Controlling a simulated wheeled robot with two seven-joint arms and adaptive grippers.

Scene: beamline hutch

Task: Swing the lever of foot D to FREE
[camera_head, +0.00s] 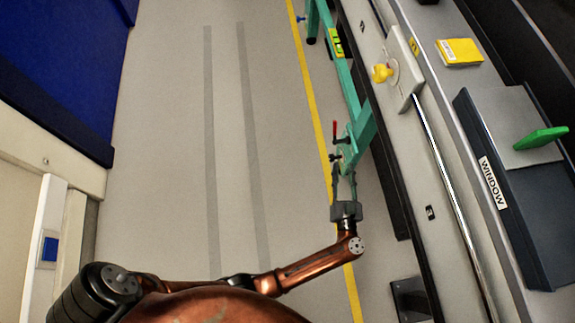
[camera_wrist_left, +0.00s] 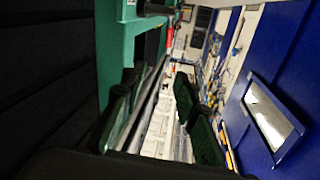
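A green frame (camera_head: 362,122) runs along the right of the aisle, with a red-handled lever (camera_head: 335,130) standing up at its near end. A small black-knobbed part (camera_head: 335,157) sits just below the lever. No foot letter or FREE mark can be read. My left gripper (camera_head: 345,180) is just nearer than the lever, fingers pointing at that end of the frame. My right gripper is not in view.
A long bench with a grey ledge and a WINDOW-labelled dark block (camera_head: 510,190) stands at right. A yellow knob (camera_head: 381,73) projects from its side. A yellow floor line (camera_head: 306,75) runs beside the frame. The floor (camera_head: 170,150) left of it is clear. A blue cabinet (camera_head: 60,70) stands at left.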

